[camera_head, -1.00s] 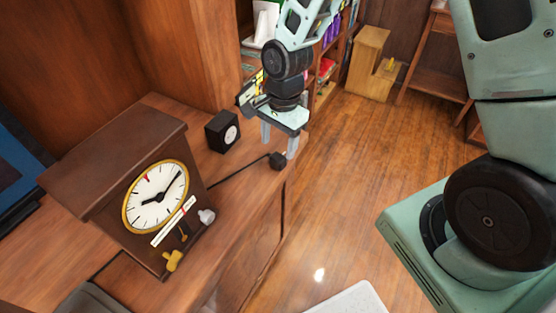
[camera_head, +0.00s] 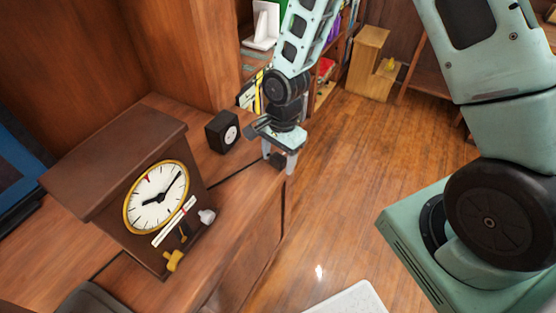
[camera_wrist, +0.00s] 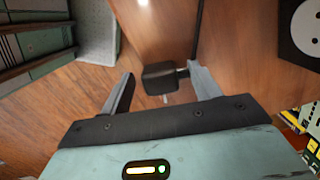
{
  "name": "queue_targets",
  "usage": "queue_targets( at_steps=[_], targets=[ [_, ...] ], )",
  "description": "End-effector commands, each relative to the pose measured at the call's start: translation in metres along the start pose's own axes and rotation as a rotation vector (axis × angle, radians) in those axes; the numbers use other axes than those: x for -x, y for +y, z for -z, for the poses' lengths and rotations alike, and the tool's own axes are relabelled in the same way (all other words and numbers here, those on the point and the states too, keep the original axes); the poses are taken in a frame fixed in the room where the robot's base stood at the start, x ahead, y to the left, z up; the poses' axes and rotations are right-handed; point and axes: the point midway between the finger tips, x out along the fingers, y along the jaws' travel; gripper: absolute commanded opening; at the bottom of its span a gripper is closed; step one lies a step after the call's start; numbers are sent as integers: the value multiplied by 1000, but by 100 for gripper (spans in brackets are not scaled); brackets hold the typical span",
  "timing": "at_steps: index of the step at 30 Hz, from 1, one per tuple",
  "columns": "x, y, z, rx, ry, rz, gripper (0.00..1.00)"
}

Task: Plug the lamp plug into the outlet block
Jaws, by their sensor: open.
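The black lamp plug (camera_head: 277,160) lies near the front edge of the wooden cabinet top, with its cord running left toward the clock. In the wrist view the plug (camera_wrist: 160,78) sits between my two fingertips, with gaps on both sides, and its pale prongs point toward my palm. My gripper (camera_head: 279,162) is open, pointing down over the plug, and its fingers partly hide it. The black outlet block (camera_head: 222,132) with a round white face stands on the cabinet top, left of my gripper; part of it shows at the upper right of the wrist view (camera_wrist: 301,27).
A brown clock (camera_head: 140,190) with a white dial stands on the cabinet top (camera_head: 232,195) at the left. A tall wooden panel rises behind the outlet block. A bookcase with books (camera_head: 325,70) stands behind my arm. Open wooden floor (camera_head: 350,190) lies to the right.

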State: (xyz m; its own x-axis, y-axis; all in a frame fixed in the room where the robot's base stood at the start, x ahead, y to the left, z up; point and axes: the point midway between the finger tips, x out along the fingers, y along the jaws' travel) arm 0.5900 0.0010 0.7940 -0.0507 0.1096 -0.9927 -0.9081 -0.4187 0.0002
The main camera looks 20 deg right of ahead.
Motion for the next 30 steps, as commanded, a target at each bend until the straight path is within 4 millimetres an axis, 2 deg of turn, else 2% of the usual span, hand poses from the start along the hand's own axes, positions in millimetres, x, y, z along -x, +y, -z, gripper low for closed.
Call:
queue_targets(
  at_steps=[1, 5, 8, 14, 17, 30],
  targets=[
    [0, 0, 0, 0, 0, 0, 54],
    [0, 0, 0, 0, 0, 0, 17],
    [0, 0, 0, 0, 0, 0, 13],
    [1, 0, 0, 0, 0, 1, 13],
    [9, -1, 0, 0, 1, 3, 13],
    [86, -1, -10, 0, 2, 4, 12]
  ],
)
